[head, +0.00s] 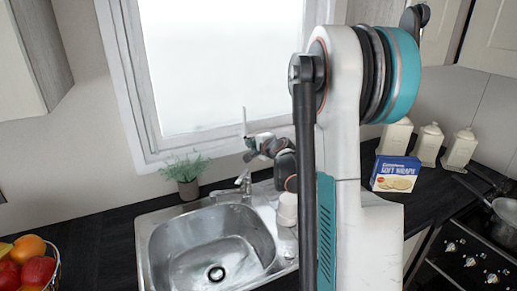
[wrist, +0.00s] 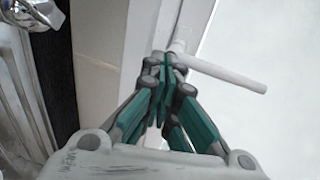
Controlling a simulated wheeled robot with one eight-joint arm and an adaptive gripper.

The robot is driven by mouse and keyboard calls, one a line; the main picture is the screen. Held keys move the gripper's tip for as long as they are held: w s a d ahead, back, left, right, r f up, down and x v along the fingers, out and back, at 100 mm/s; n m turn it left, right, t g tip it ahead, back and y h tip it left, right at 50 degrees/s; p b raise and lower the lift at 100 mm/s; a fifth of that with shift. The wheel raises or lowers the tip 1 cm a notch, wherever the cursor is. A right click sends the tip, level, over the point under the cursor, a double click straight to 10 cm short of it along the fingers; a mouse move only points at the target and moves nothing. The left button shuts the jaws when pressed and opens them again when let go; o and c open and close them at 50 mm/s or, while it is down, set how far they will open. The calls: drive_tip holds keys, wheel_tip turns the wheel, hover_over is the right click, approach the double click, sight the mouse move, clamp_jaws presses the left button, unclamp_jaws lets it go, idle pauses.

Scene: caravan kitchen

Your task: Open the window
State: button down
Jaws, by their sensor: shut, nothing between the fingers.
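The window (head: 215,65) has a bright pane in a pale frame above the sink, and its sash looks closed. Its thin white handle (head: 244,122) stands up near the bottom of the pane. In the wrist view the handle (wrist: 230,75) sticks out from the frame across the pane, to the right of my fingertips. My gripper (head: 250,147) is at the lower part of the window, just below the handle. In the wrist view my gripper (wrist: 168,62) is shut and empty, its tips close to the handle's base. I cannot tell whether they touch it.
A sink (head: 212,245) with a tap (head: 240,184) lies below the window. A potted plant (head: 186,178) stands left of the tap. A blue box (head: 395,174) and white canisters (head: 428,145) stand at right, by a stove (head: 475,250). A fruit bowl (head: 30,265) is at left.

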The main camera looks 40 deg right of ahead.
sight(246, 137)
drive_tip(key=shift+w+d, duration=0.2)
drive_tip(key=shift+w, duration=0.8)
drive_tip(key=shift+w, duration=0.1)
drive_tip(key=b+x, duration=0.1)
drive_tip(key=x, duration=0.3)
drive_tip(key=shift+w+b, duration=0.2)
drive_tip(key=shift+b, duration=0.2)
drive_tip(key=shift+s+r+t, duration=0.15)
drive_tip(key=shift+r+t, duration=0.05)
drive_tip(key=shift+t, duration=0.1)
drive_tip(key=shift+f, duration=0.1)
